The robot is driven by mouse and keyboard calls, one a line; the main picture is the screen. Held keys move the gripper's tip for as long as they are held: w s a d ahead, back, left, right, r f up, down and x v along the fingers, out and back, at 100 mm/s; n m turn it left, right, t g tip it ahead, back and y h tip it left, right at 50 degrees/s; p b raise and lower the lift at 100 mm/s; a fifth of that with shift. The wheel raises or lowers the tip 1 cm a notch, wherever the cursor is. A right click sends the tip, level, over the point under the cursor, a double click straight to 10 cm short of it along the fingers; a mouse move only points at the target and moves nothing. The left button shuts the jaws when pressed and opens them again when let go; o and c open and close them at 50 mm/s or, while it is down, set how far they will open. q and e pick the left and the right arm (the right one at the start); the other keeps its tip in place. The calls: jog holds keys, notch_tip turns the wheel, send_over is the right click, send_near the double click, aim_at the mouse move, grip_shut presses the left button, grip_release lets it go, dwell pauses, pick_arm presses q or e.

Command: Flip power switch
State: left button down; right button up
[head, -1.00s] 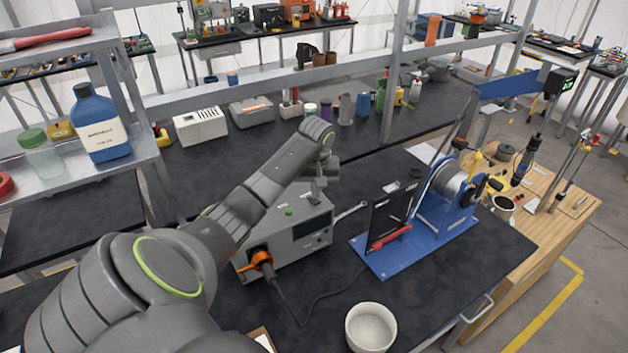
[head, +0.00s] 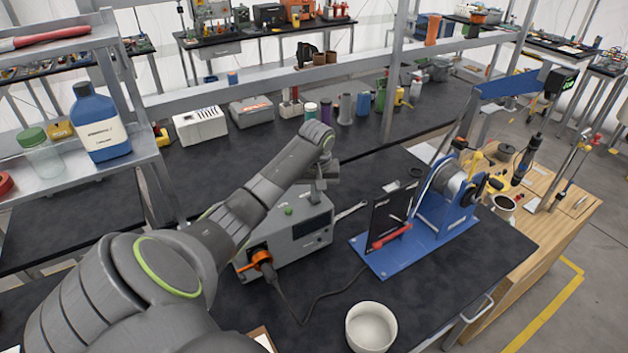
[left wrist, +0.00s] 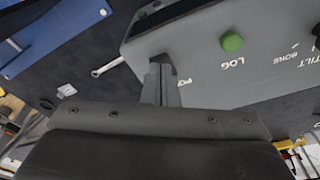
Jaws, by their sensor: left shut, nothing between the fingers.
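A grey instrument box (head: 312,238) stands on the black bench, with a green button (head: 288,211) on its top. In the left wrist view the box (left wrist: 205,75) shows lettering reading LOG beside the green button (left wrist: 232,42), and a partly covered label starting with "PO". My left gripper (head: 316,197) is over the box's top near its back right corner. In the left wrist view its fingers (left wrist: 160,75) are shut and empty, beside the "PO" label. The power switch cannot be made out; the fingers cover that spot. Whether the fingertips touch the box is unclear. My right gripper is out of view.
An orange plug and black cable (head: 262,260) come off the box's front. A wrench (head: 350,211) lies just right of it. A blue-based winch rig (head: 385,262) stands further right, and a white bowl (head: 371,327) sits at the front.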

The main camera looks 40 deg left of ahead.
pick_arm(q)
jog(key=shift+f, duration=0.35)
jog(key=shift+r+p, duration=0.45)
jog(key=shift+r, duration=3.05)
jog(key=shift+f, duration=0.1)
